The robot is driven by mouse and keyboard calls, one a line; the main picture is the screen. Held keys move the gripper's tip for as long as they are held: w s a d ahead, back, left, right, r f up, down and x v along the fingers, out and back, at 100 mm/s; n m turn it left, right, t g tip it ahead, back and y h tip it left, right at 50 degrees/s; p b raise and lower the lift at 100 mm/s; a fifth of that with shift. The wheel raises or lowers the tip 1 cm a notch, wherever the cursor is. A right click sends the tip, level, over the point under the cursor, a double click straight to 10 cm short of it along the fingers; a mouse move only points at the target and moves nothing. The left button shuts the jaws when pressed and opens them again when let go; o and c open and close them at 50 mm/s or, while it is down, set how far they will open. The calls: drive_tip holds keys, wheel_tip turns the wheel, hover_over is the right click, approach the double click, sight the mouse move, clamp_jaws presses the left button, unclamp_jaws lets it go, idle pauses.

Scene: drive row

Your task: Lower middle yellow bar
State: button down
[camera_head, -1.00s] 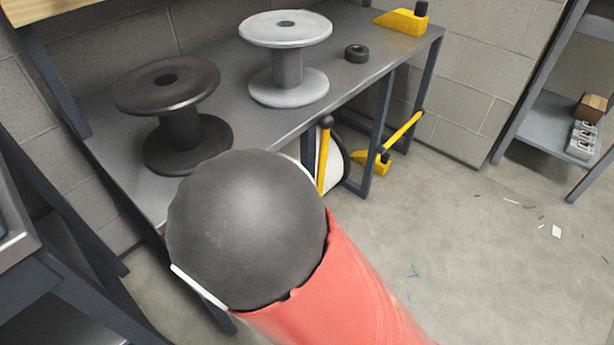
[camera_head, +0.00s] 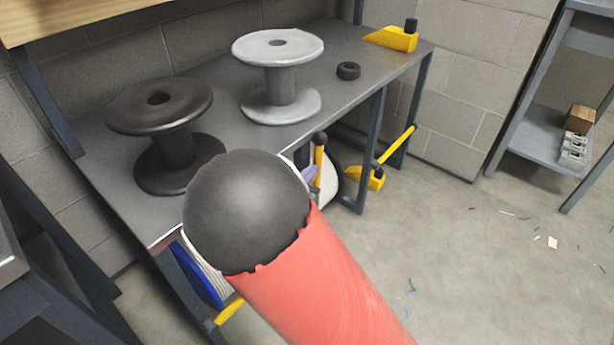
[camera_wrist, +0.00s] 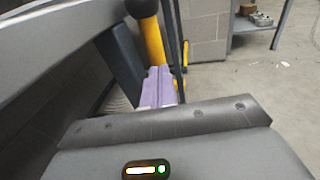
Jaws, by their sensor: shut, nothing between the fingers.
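The middle yellow bar (camera_head: 318,168) stands about upright under the bench, with a black knob on top. In the wrist view the yellow bar (camera_wrist: 153,42) rises just beyond my gripper (camera_wrist: 158,84). The purple fingers are shut and empty, pointing at the bar's lower visible part. I cannot tell whether they touch it. In the head view a bit of purple (camera_head: 309,175) shows beside the bar; my arm hides the rest. To the right another yellow bar (camera_head: 397,146) slants out from a yellow base. A third yellow bar (camera_head: 229,311) shows partly at lower left.
The grey bench (camera_head: 225,132) carries a black spool (camera_head: 177,148), a light grey spool (camera_head: 280,86), a small black ring (camera_head: 348,71) and a yellow block (camera_head: 392,38). A blue part (camera_head: 196,274) shows under the bench. Bench legs (camera_head: 369,135) flank the bars. Open floor lies right.

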sight(320, 165)
drive_tip(key=w+d+g+p, duration=0.1)
drive_tip(key=w+d, duration=0.1)
drive_tip(key=shift+w+d+g+y, duration=0.15)
drive_tip(key=shift+w+g+y, duration=0.15)
drive_tip(key=shift+w+y, duration=0.1)
idle(0.3)
